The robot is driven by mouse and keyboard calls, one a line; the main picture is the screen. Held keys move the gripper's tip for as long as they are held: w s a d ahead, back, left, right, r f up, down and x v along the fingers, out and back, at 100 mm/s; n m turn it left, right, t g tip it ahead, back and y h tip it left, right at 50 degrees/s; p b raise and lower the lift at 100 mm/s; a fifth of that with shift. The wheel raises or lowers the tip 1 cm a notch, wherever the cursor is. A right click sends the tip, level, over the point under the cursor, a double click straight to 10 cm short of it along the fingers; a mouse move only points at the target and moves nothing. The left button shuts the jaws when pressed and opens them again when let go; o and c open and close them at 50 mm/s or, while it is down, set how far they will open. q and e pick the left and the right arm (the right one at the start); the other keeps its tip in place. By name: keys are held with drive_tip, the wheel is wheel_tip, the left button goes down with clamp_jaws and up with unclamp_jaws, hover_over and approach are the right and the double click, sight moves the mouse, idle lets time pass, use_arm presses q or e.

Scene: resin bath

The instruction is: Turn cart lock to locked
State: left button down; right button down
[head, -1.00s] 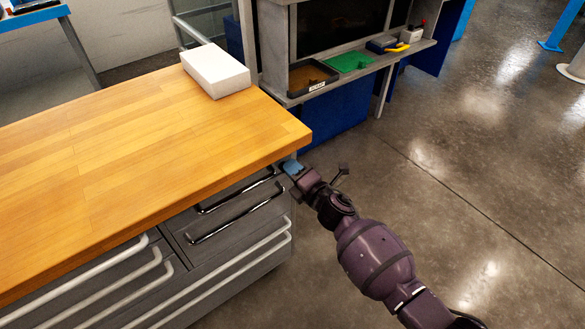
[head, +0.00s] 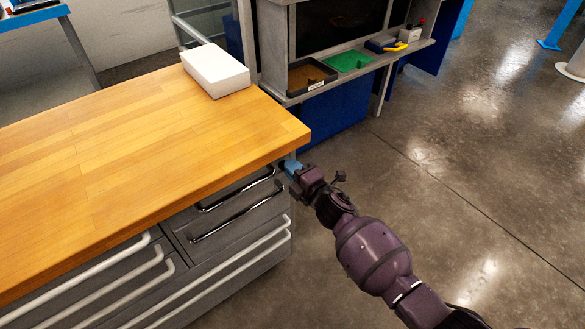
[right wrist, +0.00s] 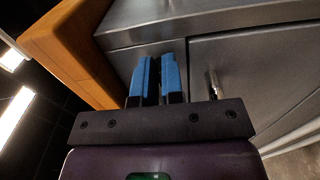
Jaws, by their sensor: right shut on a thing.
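The cart (head: 240,255) has grey drawers under a wooden top. My right gripper (head: 288,165) is at the cart's front, just below the top's near right corner. In the right wrist view its two blue fingers (right wrist: 158,78) point at the grey front panel, close together with a narrow dark gap. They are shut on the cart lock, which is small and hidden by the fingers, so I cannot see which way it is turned. My left gripper is not in view.
The wooden top (head: 130,150) overhangs the gripper. Black drawer handles (head: 235,213) lie to its left; one handle's end (right wrist: 213,84) is close beside the fingers. A white box (head: 215,70) sits on the top. A shelf unit (head: 340,85) stands behind. The floor at right is clear.

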drive_tip(key=shift+f, duration=0.1)
drive_tip(key=c, duration=1.2)
unclamp_jaws()
drive_tip(key=shift+c, duration=0.2)
drive_tip(key=shift+s, duration=0.1)
drive_tip(key=p+v, duration=0.2)
drive_tip(key=v, duration=0.8)
drive_tip(key=shift+s+d, duration=0.2)
drive_tip(key=shift+s, duration=0.1)
